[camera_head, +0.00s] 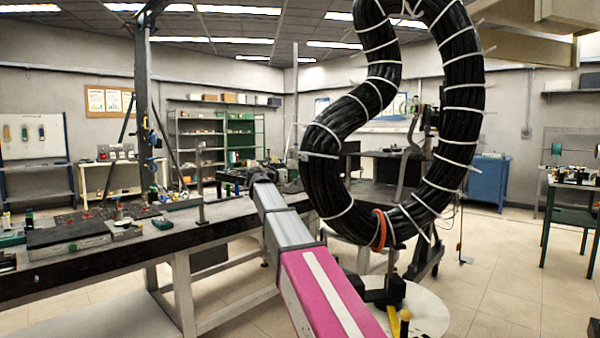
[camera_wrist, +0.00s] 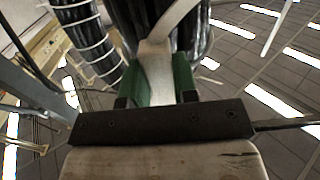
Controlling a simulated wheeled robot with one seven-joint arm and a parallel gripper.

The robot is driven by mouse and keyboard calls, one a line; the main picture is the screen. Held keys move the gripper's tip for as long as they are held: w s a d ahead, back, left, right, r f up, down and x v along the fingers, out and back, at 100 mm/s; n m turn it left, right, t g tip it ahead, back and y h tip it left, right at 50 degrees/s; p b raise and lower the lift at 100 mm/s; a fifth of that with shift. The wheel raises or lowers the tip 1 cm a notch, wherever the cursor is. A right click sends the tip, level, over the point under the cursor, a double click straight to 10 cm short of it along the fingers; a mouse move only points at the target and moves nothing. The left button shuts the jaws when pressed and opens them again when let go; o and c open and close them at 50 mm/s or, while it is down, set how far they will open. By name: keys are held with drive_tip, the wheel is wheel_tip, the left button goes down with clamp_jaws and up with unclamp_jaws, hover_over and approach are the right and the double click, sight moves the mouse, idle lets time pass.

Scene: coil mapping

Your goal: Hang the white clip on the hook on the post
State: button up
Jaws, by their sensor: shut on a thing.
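My gripper (camera_wrist: 160,65) shows in the wrist view with two green fingers shut on the white clip (camera_wrist: 158,82). The clip rises between the fingers and curves up to the right against the black cable bundle. I cannot make out the gripper for certain in the head view. The thick black cable coil (camera_head: 335,135), bound with white ties, hangs in a large loop at centre right; part of it shows in the wrist view (camera_wrist: 97,45). A dark upright post (camera_head: 143,100) stands at the left above the workbench. I cannot clearly pick out its hook.
A long workbench (camera_head: 70,277) with tools and small parts runs along the left. My pink and grey arm crosses the lower middle. Cream beams (camera_head: 540,45) are at the upper right. A blue cabinet (camera_head: 488,183) stands behind. The tiled floor at the right is mostly clear.

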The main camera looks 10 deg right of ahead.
drive_tip(key=shift+s+a, duration=0.1)
drive_tip(key=shift+a, duration=0.1)
drive_tip(key=shift+s+a, duration=0.3)
drive_tip(key=shift+a, duration=0.1)
idle(0.5)
drive_tip(key=w+a+r+n+t+y, duration=0.1)
drive_tip(key=w+a+n+t+y, duration=0.1)
drive_tip(key=w+a+n+y, duration=0.7)
drive_tip(key=w+a+r+n+t+y, duration=0.2)
drive_tip(key=w+a+n+y, duration=0.7)
drive_tip(key=w+a+y, duration=0.7)
drive_tip(key=shift+w+a+r, duration=0.15)
drive_tip(key=shift+w+a, duration=2.05)
drive_tip(key=shift+a, duration=1.75)
idle(1.1)
